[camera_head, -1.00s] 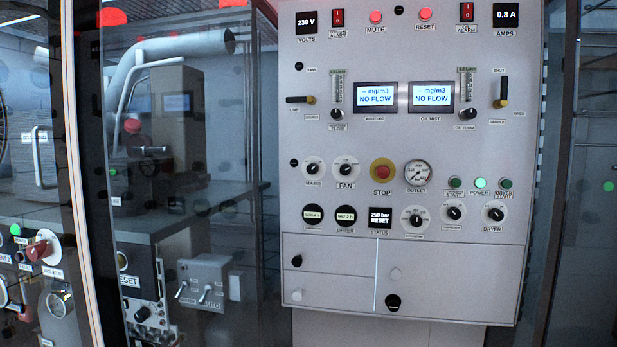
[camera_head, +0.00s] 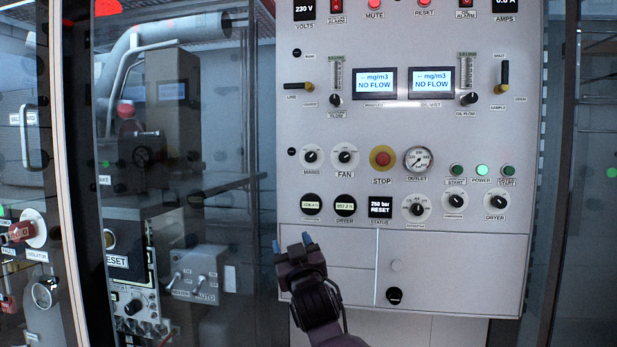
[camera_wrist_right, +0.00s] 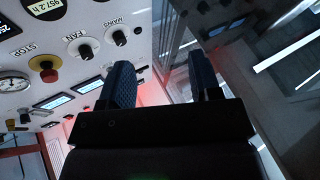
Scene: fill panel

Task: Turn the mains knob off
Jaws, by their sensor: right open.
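The mains knob (camera_head: 310,156) is a small black knob on a white round plate, at the left of the panel's middle row, beside the fan knob (camera_head: 345,156). In the right wrist view the mains knob (camera_wrist_right: 120,37) sticks out from the panel, beyond my fingers. My right gripper (camera_head: 292,243) is in front of the panel's lower left part, below the mains knob and apart from it. Its two blue-tipped fingers are open and empty, as the right wrist view (camera_wrist_right: 165,85) also shows. My left gripper is out of view.
A red stop button (camera_head: 383,157) with a yellow base and an outlet gauge (camera_head: 418,159) sit right of the fan knob. Dryer displays (camera_head: 345,205) are below. A glass cabinet (camera_head: 200,130) stands left of the panel.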

